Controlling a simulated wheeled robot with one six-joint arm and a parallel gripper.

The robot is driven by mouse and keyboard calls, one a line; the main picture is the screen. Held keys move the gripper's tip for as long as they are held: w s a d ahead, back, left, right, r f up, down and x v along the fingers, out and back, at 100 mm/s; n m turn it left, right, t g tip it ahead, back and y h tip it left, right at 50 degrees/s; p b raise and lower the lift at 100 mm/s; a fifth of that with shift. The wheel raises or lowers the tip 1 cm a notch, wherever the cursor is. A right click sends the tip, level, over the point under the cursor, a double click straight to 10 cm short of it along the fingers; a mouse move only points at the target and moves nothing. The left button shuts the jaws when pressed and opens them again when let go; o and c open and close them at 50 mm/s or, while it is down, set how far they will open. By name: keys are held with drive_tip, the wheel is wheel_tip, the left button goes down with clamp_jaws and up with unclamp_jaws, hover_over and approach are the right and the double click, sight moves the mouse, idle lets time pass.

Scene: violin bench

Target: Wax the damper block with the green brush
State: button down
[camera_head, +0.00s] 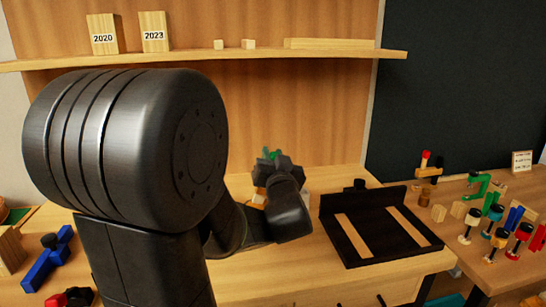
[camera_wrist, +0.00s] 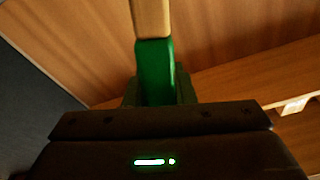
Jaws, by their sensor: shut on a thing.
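My gripper (camera_wrist: 158,92) is shut on the green brush (camera_wrist: 154,68). In the wrist view the brush has a green section between the fingers and a pale wooden section beyond it. In the head view my gripper (camera_head: 278,168) is over the middle of the bench, partly hidden by my own arm. A bit of the green brush (camera_head: 270,154) shows above it. Small pale pieces show beside and below the gripper, largely covered. I cannot tell which piece is the damper block, or whether the brush touches anything.
A black tray (camera_head: 342,243) with two wooden strips stands right of my gripper. A shelf (camera_head: 330,54) with blocks marked 2020 and 2023 runs along the back. Clamps and small blocks crowd the right table (camera_head: 476,188). A blue clamp (camera_head: 46,262) lies at the left.

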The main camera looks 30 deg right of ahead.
drive_tip(key=shift+f+b, duration=0.6)
idle(1.6)
drive_tip(key=shift+r, duration=0.1)
drive_tip(key=shift+r+p, duration=2.5)
drive_tip(key=shift+r, duration=1.05)
